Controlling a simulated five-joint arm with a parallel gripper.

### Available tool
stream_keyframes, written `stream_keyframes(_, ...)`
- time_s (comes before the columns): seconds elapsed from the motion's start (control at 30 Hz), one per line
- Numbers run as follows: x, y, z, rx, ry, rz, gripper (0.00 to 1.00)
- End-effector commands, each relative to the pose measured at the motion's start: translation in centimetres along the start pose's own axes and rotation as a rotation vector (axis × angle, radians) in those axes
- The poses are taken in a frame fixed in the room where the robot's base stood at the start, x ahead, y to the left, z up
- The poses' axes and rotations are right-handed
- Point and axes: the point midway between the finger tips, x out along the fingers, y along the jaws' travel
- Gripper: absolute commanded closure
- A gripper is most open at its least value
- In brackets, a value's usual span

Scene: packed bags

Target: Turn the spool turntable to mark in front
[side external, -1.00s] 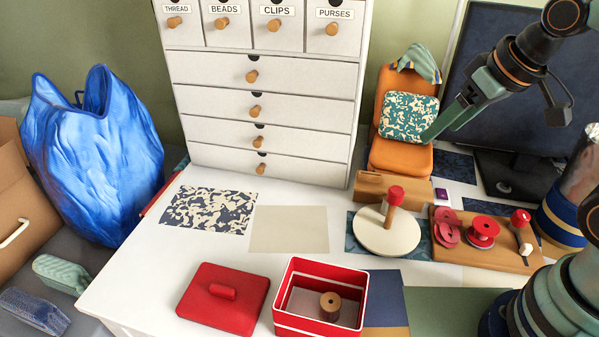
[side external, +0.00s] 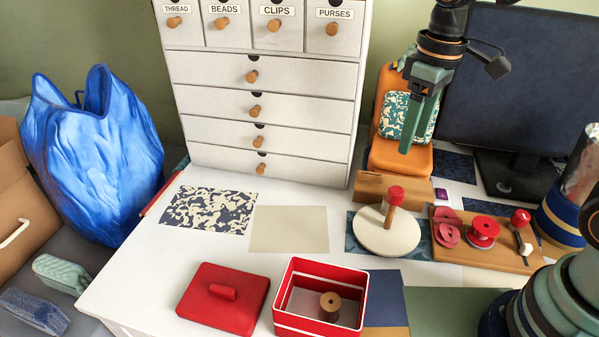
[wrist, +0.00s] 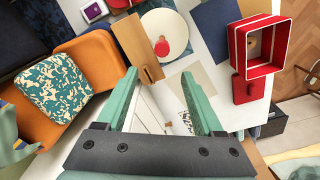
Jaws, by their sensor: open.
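The spool turntable (side external: 378,239) is a round cream disc on a dark patterned mat, with an upright wooden post topped by a red knob (side external: 397,193) near its back right edge. It also shows in the wrist view (wrist: 172,26), with the red knob (wrist: 162,47) near its lower left edge. I cannot make out a mark on it. My gripper (side external: 405,150) points down, high above and behind the turntable, in front of the orange chair. In the wrist view my gripper (wrist: 169,80) has its two green fingers apart, with nothing between them.
A wooden block (side external: 392,187) stands behind the turntable. A wooden board (side external: 505,252) with red spools lies to its right. An open red box (side external: 287,302) holding a wooden spool and a red lid (side external: 222,300) are in front. White drawers (side external: 262,90) rise at the back left.

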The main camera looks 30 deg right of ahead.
Motion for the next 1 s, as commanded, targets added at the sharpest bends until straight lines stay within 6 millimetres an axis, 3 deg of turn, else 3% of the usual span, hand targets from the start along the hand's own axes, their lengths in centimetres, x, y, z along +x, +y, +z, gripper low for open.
stream_keyframes(0.27, 1.3, -0.3, -0.5, -0.036, -0.052, -0.012, 0.31)
stream_keyframes(0.7, 9.0, -0.4, 0.0, -0.034, -0.055, -0.012, 0.31)
stream_keyframes(1.0, 12.2, -0.4, 0.1, -0.033, -0.051, -0.011, 0.31)
